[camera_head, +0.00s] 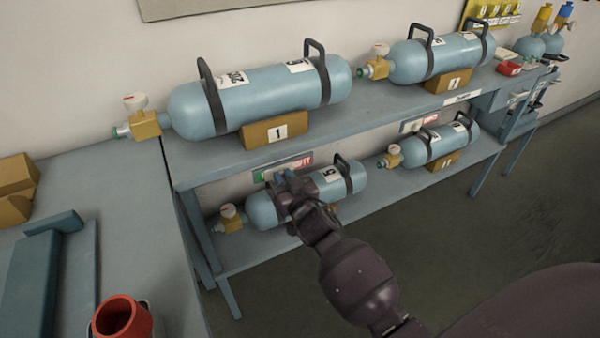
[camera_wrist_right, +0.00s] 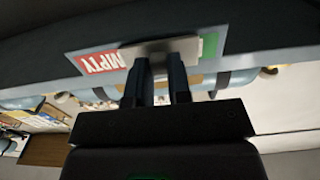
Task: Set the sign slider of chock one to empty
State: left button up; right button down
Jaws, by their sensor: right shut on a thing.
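Chock one (camera_head: 259,135) is an ochre block marked 1 under a large blue cylinder on the upper shelf. Its sign, on the shelf's front edge below, has a red part (camera_head: 303,161) with white letters ending in TY and a green part at its left. In the right wrist view the red part (camera_wrist_right: 98,64) reads MPTY, and a strip of green (camera_wrist_right: 211,45) shows at the other end. The grey slider plate (camera_wrist_right: 150,52) lies between them. My right gripper (camera_head: 285,180) is shut on the slider; its fingertips (camera_wrist_right: 160,68) meet the plate. My left gripper is not in view.
A smaller blue cylinder (camera_head: 349,180) lies on the lower shelf, just behind and below my right gripper. Another sign (camera_head: 419,122) is farther right on the shelf edge. A bench with a red cup (camera_head: 121,317) stands at the left. The floor at right is clear.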

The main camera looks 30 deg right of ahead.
jog(key=shift+a, duration=1.4)
jog(key=c, duration=1)
grip_release()
jog(key=shift+a, duration=0.1)
jog(key=shift+c, duration=0.2)
jog(key=shift+s, duration=0.25)
jog(key=p, duration=0.2)
send_near(268, 175)
jog(key=shift+s, duration=1.85)
